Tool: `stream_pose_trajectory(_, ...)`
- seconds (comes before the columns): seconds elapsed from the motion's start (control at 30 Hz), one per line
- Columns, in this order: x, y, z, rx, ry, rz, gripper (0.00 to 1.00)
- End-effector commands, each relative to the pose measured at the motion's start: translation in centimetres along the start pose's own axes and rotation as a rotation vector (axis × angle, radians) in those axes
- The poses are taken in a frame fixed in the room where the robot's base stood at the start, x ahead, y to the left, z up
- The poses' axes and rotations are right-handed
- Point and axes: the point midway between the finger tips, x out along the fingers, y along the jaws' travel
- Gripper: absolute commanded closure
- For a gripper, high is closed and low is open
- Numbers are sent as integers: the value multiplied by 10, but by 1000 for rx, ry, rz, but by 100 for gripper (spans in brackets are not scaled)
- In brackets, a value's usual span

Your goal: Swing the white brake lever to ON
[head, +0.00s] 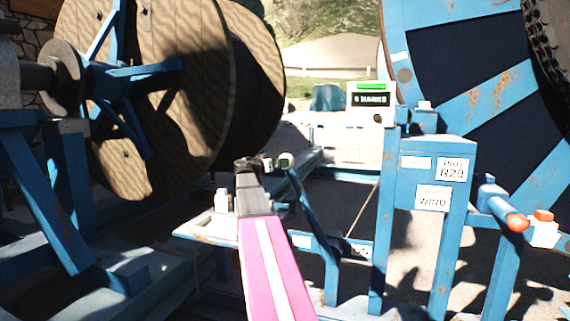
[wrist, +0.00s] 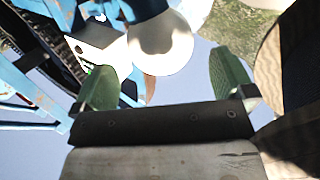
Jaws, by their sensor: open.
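The brake lever shows in the head view as a blue bar (head: 315,215) rising from the low frame, with a pale round knob (head: 286,160) on top. It leans to the left. My gripper (head: 266,161) is just left of the knob at the end of my pink and grey arm. In the wrist view, a large white round knob (wrist: 160,42) lies between and beyond the green fingertips of my gripper (wrist: 165,68). The fingers are wide apart with nothing clamped. I cannot tell whether either finger touches the knob. No ON mark is readable.
A wooden cable reel (head: 165,90) on blue supports fills the left. A blue post with a WIND sign (head: 433,198) stands right of the lever, near an orange-tipped handle (head: 517,222). A large blue wheel (head: 480,100) stands right.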

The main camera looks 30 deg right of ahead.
Motion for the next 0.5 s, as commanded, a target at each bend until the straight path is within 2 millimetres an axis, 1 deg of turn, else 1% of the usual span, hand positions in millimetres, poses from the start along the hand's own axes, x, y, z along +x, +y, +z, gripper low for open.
stream_pose_trajectory(0.03,11,-2,0,0,-1,1,0)
stream_pose_trajectory(0.2,35,-1,0,-1,-2,0,0)
stream_pose_trajectory(0.33,45,-1,0,-1,-1,-1,0)
stream_pose_trajectory(0.5,50,0,1,-1,-1,-1,0)
